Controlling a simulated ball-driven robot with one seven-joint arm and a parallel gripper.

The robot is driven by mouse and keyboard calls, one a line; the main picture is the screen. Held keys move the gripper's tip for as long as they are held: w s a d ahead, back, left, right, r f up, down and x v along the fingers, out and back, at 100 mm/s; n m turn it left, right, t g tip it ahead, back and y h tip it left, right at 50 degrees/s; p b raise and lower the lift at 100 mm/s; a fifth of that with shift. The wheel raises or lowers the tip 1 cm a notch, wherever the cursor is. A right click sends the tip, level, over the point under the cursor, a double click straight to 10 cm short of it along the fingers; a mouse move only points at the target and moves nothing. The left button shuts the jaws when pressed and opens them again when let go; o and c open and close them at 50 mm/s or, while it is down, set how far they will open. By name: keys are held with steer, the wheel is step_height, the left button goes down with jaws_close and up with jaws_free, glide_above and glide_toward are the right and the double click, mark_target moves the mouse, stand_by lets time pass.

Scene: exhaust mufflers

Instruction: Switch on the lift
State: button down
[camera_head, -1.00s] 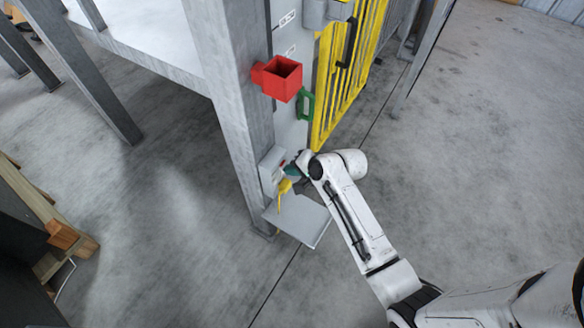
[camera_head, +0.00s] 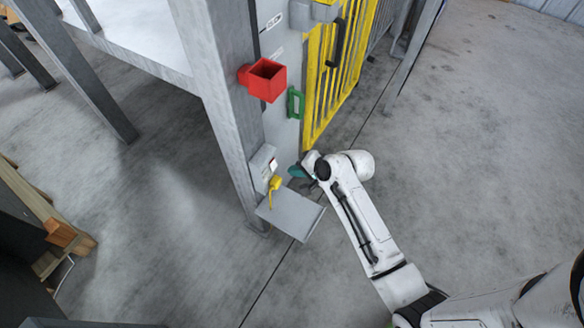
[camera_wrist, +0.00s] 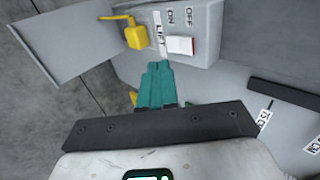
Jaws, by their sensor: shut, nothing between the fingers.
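The lift's grey control box (camera_head: 262,166) is on the grey post. In the wrist view the box (camera_wrist: 205,55) carries the labels LIFT, ON and OFF. Its switch (camera_wrist: 180,46) is a white rocker with a red edge; I cannot tell which way it is set. A yellow piece (camera_wrist: 138,37) is on the box left of the switch. My gripper (camera_wrist: 157,68) has its teal fingers together and empty, pointing at the box just below the LIFT label. In the head view my gripper (camera_head: 296,171) is just right of the box, apparently with a small gap.
A grey flat plate (camera_head: 290,213) juts out below the box and fills the upper left of the wrist view (camera_wrist: 70,40). Above are a red square funnel (camera_head: 263,79), a green handle (camera_head: 295,103) and a yellow gate (camera_head: 322,90). Floor at right is clear.

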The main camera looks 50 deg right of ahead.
steer(key=v, duration=0.8)
steer(key=shift+p, duration=0.45)
